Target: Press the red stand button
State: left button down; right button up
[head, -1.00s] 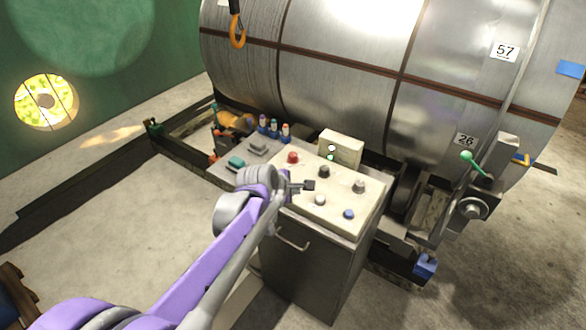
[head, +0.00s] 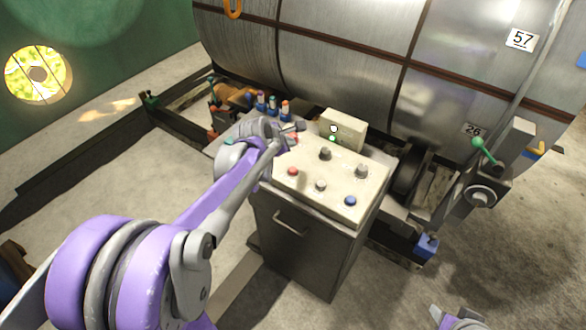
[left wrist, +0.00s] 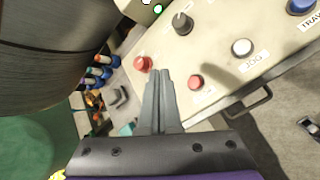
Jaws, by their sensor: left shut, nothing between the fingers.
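The control panel (head: 330,192) is a cream sloped top on a grey cabinet. It bears two red buttons: one at its far left corner (head: 293,139), partly hidden by my gripper, and one lower on the left (head: 293,171). In the left wrist view they are the wide red button (left wrist: 143,63) left of my fingertips and the smaller red button (left wrist: 196,82) right of them. Their labels cannot be read. My left gripper (head: 299,127) is shut and empty, over the panel's far left corner. My right gripper (head: 438,314) shows only partly at the bottom edge.
A large metal drum (head: 340,60) rises behind. A lever with a green knob (head: 478,142) is at the right.

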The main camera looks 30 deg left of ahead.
pick_arm(q)
jog(key=b, duration=0.4)
send_over(290, 171)
notch_tip(290, 171, down, 8)
jog(key=shift+r, duration=0.15)
jog(key=shift+f, duration=0.4)
pick_arm(e)
jog(key=s+f, duration=0.3)
jog(key=f, duration=0.3)
jog(key=shift+f+g, duration=0.25)
jog(key=shift+g, duration=0.15)
pick_arm(q)
jog(key=shift+w, duration=0.1)
jog(key=shift+f+b, duration=0.4)
pick_arm(e)
jog(key=shift+s+f, duration=0.25)
jog(key=shift+f, duration=0.2)
pick_arm(q)
jog(key=shift+f+b, duration=0.35)
jog(key=shift+f, duration=0.2)
pick_arm(e)
jog(key=shift+s+f, duration=0.1)
jog(key=shift+f, duration=0.35)
pick_arm(q)
jog(key=shift+r, duration=0.1)
jog(key=shift+r+p, duration=0.5)
jog(key=shift+r, duration=0.35)
pick_arm(e)
jog(key=shift+w+r, duration=0.25)
jog(key=shift+r, duration=0.4)
